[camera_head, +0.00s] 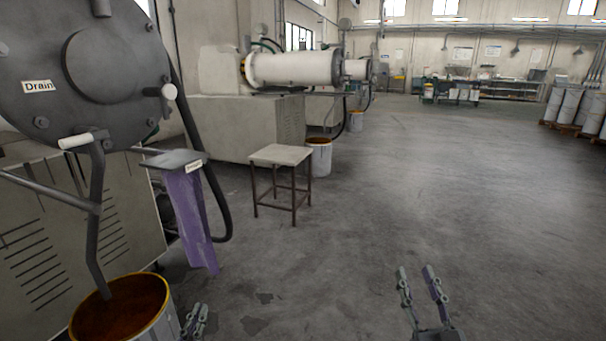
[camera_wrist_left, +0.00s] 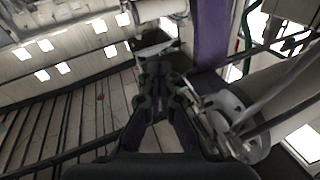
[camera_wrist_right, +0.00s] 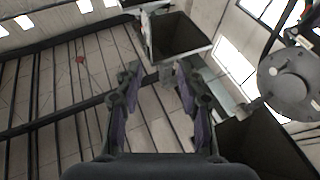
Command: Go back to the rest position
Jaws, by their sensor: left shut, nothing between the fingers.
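My left gripper (camera_head: 195,322) is low in the head view, just right of the paint bucket (camera_head: 122,312), and looks shut and empty. In the left wrist view its fingers (camera_wrist_left: 158,75) are close together with nothing seen between them. My right gripper (camera_head: 418,278) is at the bottom right of the head view over bare floor. Its two fingers stand apart and hold nothing. The right wrist view also shows the fingers (camera_wrist_right: 155,80) spread with a gap between them.
A mill with a round end plate labelled Drain (camera_head: 105,60) stands at left; its pipe reaches into the bucket. A purple cloth (camera_head: 190,220) hangs from a small shelf (camera_head: 172,159). A stool (camera_head: 281,155) stands beyond. The floor at centre and right is clear.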

